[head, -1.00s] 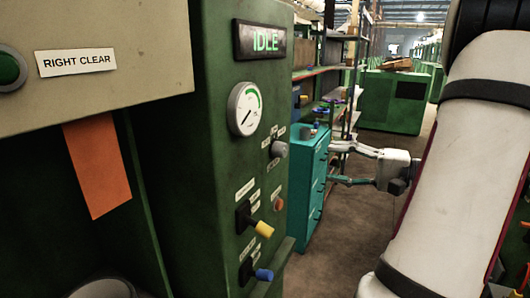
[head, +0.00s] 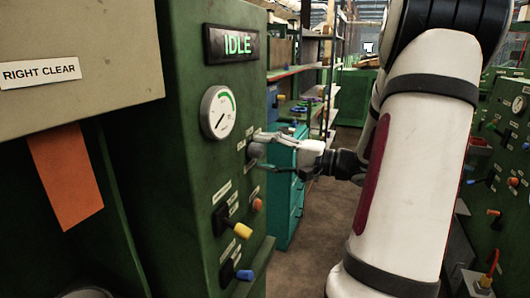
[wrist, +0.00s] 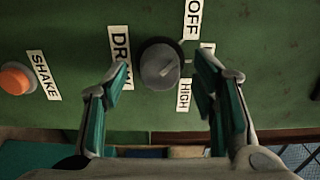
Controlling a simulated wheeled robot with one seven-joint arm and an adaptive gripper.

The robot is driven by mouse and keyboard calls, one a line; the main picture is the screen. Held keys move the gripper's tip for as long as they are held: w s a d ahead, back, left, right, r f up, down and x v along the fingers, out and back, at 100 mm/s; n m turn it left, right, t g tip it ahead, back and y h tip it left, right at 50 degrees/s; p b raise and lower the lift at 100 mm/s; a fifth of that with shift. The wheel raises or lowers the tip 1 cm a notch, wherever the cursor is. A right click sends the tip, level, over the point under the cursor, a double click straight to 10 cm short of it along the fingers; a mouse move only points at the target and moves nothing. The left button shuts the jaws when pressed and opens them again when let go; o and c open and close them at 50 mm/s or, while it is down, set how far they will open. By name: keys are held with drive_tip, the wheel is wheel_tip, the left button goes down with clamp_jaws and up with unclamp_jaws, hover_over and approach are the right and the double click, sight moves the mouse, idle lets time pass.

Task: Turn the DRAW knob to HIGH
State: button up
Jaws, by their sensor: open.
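The DRAW knob (wrist: 160,65) is a round dark grey knob on the green machine panel. A pale pointer line on its face slants toward the right, where the labels are; the exact setting is unclear. The OFF label (wrist: 194,18) and the HIGH label (wrist: 183,95) show beside it; another label between them is mostly hidden by a finger. The DRAW label (wrist: 120,58) is partly covered by the other finger. My gripper (wrist: 163,76) is open, its fingertips on either side of the knob with gaps. In the head view my gripper (head: 268,151) is at the knob (head: 255,150).
An orange SHAKE button (wrist: 16,78) is beside the knob. Below it on the panel are a yellow-handled switch (head: 241,230) and a blue-handled switch (head: 243,275). The gauge (head: 218,112) and IDLE display (head: 236,44) are above. A teal cabinet (head: 285,205) stands behind.

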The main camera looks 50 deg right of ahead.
drive_tip(key=shift+w+a, duration=0.1)
drive_tip(key=shift+w, duration=0.25)
drive_tip(key=shift+c, duration=0.5)
drive_tip(key=c, duration=1.1)
drive_tip(key=shift+o, duration=0.2)
